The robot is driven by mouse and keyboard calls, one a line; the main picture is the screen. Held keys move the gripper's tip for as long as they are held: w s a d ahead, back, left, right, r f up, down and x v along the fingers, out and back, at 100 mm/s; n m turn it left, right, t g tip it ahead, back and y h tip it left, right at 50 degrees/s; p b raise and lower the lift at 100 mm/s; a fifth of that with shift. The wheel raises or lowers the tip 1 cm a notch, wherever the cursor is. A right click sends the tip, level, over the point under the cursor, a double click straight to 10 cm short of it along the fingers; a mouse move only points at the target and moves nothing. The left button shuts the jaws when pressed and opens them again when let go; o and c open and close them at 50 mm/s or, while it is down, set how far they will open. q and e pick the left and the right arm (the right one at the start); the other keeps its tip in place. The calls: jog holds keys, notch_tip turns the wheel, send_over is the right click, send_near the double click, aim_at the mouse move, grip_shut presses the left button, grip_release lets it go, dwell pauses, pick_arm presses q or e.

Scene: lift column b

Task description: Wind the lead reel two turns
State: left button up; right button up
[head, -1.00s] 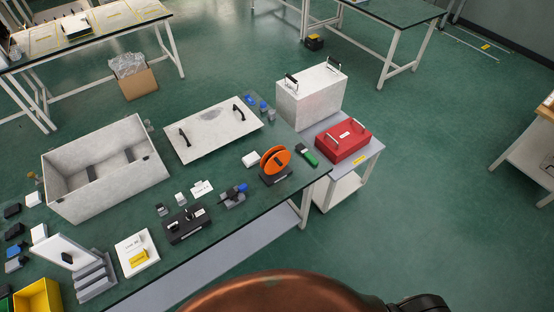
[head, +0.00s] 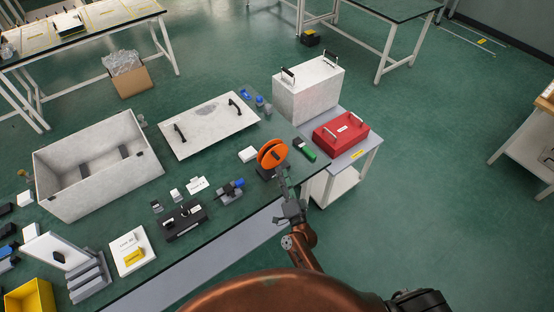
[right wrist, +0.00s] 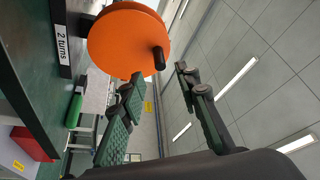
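The lead reel is an orange disc (head: 271,152) on a dark base at the right end of the bench. In the right wrist view the orange disc (right wrist: 128,40) fills the upper left, with a black crank knob (right wrist: 158,58) standing out from its face. A "2 turns" label (right wrist: 62,46) is on the base beside it. My right gripper (head: 283,180) is at the bench edge, just in front of the reel. In the right wrist view my right gripper (right wrist: 160,78) is open, its fingertips just short of the knob and apart from it. My left gripper is not in view.
A green-and-black tool (head: 304,149) lies right of the reel, and a white block (head: 248,154) lies left. A white panel with handles (head: 208,126) lies behind.

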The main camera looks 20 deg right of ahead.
aim_at(278, 159)
jog(key=x, duration=0.7)
jog(key=shift+w, duration=0.2)
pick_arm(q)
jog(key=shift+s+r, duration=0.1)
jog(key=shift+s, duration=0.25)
pick_arm(e)
jog(key=shift+c, duration=0.5)
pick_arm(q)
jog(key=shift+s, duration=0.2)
pick_arm(e)
grip_shut()
